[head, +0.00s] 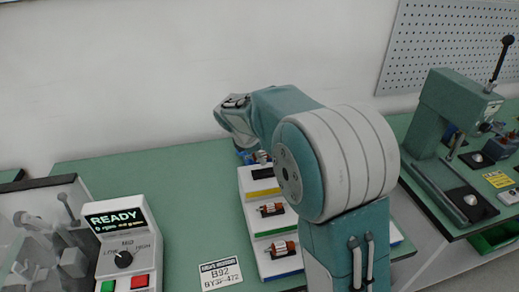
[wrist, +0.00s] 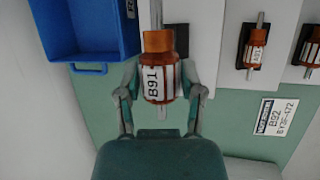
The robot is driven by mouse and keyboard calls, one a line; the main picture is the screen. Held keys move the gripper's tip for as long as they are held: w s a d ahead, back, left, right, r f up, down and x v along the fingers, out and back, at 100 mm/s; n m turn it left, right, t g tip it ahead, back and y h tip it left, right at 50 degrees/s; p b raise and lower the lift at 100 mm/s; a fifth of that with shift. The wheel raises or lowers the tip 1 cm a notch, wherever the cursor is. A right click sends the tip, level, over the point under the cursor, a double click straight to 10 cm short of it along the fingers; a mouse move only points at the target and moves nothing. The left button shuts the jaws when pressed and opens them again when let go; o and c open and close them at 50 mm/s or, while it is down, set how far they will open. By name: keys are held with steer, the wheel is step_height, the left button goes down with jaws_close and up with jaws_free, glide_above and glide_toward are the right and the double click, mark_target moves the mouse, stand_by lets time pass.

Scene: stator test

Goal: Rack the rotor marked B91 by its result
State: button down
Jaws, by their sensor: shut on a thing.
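The rotor marked B91 (wrist: 157,84) has copper-coloured windings, a white label and a metal shaft. It sits between the fingers of my gripper (wrist: 159,92), which is shut on it. In the wrist view it appears in front of a dark cradle (wrist: 182,42) on the white stepped rack; I cannot tell whether it touches the rack. In the head view the rack (head: 247,212) has yellow, green and blue strips. Rotors lie on its middle step (head: 271,209) and front step (head: 283,249). My arm hides part of the rack there.
A blue bin (wrist: 88,30) is left of the held rotor. A card reading B92 (head: 222,274) lies on the green bench. A tester (head: 124,248) at left reads READY, 0 rpm, beside a clear guard. A green press (head: 450,115) stands at right. Bench between tester and rack is mostly clear.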

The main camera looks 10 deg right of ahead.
mark_target(263, 172)
steer(key=shift+f, duration=1.45)
steer(key=shift+d+f, duration=0.1)
steer(key=shift+f, duration=0.9)
steer(key=shift+s+f, duration=0.15)
steer(key=shift+f, duration=0.2)
steer(key=shift+c, duration=0.7)
jaws_free()
steer(key=shift+f, duration=0.15)
steer(key=shift+r, duration=0.25)
steer(key=shift+r, duration=0.25)
steer(key=v, duration=1.1)
steer(key=shift+a, duration=0.25)
